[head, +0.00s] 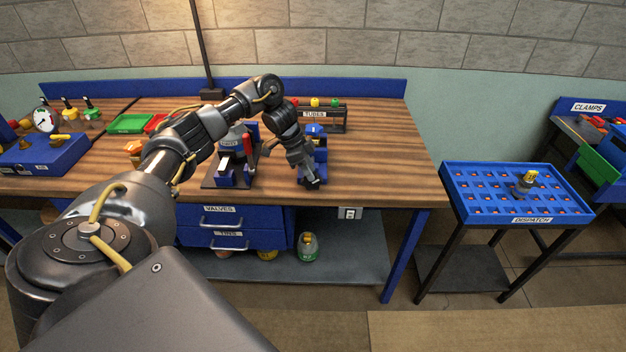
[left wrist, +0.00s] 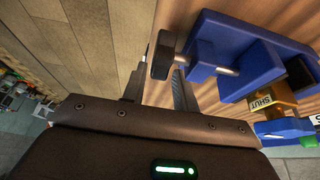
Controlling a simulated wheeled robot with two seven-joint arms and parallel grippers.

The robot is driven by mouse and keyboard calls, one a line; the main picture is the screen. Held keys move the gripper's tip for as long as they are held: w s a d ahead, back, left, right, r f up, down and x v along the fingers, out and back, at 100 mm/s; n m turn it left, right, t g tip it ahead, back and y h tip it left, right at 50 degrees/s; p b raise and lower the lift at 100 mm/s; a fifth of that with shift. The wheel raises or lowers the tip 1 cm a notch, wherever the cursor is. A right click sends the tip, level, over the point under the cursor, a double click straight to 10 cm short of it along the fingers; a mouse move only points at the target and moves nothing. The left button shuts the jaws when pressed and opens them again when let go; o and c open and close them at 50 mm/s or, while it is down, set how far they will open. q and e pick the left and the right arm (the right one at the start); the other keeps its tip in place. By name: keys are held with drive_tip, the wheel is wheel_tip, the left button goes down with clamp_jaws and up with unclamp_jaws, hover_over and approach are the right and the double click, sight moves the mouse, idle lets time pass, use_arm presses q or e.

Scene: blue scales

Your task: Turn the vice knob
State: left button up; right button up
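The blue vice (left wrist: 212,78) fills the upper right of the left wrist view, with a metal screw and a dark round knob (left wrist: 163,56) at its near end. A brass part with a SHUT label (left wrist: 268,101) sits at the vice. My left gripper (left wrist: 158,82) has its two dark fingers apart, with the knob around the gap between their tips. I cannot tell whether they touch it. In the head view my left gripper (head: 311,182) is at the front of the vice (head: 320,153), near the table edge, and hides the knob. My right gripper is not in view.
The wooden workbench (head: 370,150) has free room right of the vice. A clamp-like stand (head: 222,178) is close on the left, and a TUBES rack (head: 330,115) is behind. A blue DISPATCH tray (head: 480,205) stands apart on the right.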

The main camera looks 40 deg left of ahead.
sight(314, 189)
use_arm(q)
drive_tip(key=x, duration=0.3)
drive_tip(key=shift+f+p, duration=0.2)
drive_tip(key=shift+p, duration=0.15)
drive_tip(key=shift+w+d+f, duration=0.1)
drive_tip(key=shift+d+f, duration=0.1)
drive_tip(key=shift+f, duration=0.25)
